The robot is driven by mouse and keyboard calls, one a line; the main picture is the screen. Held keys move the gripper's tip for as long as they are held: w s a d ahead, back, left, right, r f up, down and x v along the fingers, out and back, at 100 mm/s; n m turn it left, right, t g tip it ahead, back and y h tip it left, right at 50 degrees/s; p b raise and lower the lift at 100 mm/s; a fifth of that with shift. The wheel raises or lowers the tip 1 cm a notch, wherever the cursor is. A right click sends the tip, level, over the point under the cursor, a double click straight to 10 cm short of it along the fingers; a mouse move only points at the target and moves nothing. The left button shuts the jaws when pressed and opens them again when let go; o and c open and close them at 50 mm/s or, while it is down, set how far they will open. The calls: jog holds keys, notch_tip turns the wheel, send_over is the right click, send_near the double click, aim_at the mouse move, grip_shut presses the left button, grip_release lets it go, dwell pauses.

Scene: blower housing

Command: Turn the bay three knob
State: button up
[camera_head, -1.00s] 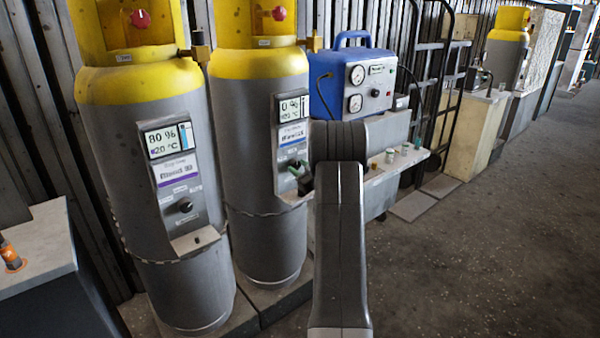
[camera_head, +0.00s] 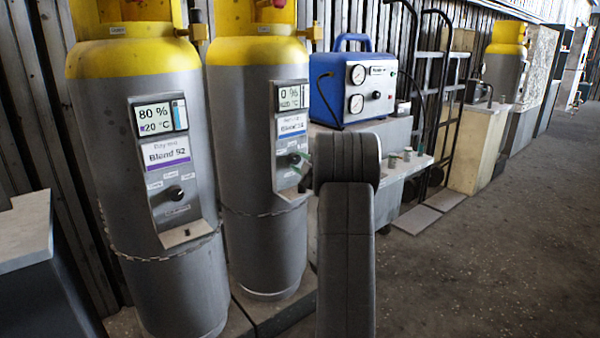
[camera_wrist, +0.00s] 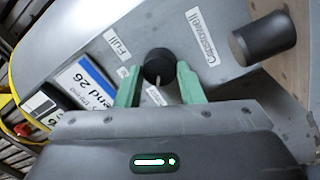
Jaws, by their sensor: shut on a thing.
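My gripper (camera_wrist: 157,86) has two green fingers, one on each side of a round black knob (camera_wrist: 158,66) with a pale pointer line. It is shut on this knob. The knob sits on a grey panel (camera_wrist: 120,62) with a "Full" label beside it. In the head view my gripper (camera_head: 301,170) is at the panel of the right-hand yellow-topped cylinder (camera_head: 262,235), mostly hidden by my arm. That panel's display (camera_head: 293,97) reads 0 % and 20 °C. I cannot read a bay number.
The left cylinder (camera_head: 180,290) has its own knob (camera_head: 175,193) and a display reading 80 %. A blue gauge box (camera_head: 330,95) stands right of the cylinders. A black stub (camera_wrist: 264,40) is near my gripper. The floor at right (camera_head: 500,240) is clear.

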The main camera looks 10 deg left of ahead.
jog(key=shift+f+n+b, duration=0.1)
jog(key=shift+n+b, duration=0.4)
jog(key=shift+n, duration=0.1)
jog(key=o, duration=1)
jog(key=p+v, duration=0.2)
jog(key=v, duration=1.1)
jog(key=shift+s+d, duration=0.2)
jog(key=shift+d, duration=0.15)
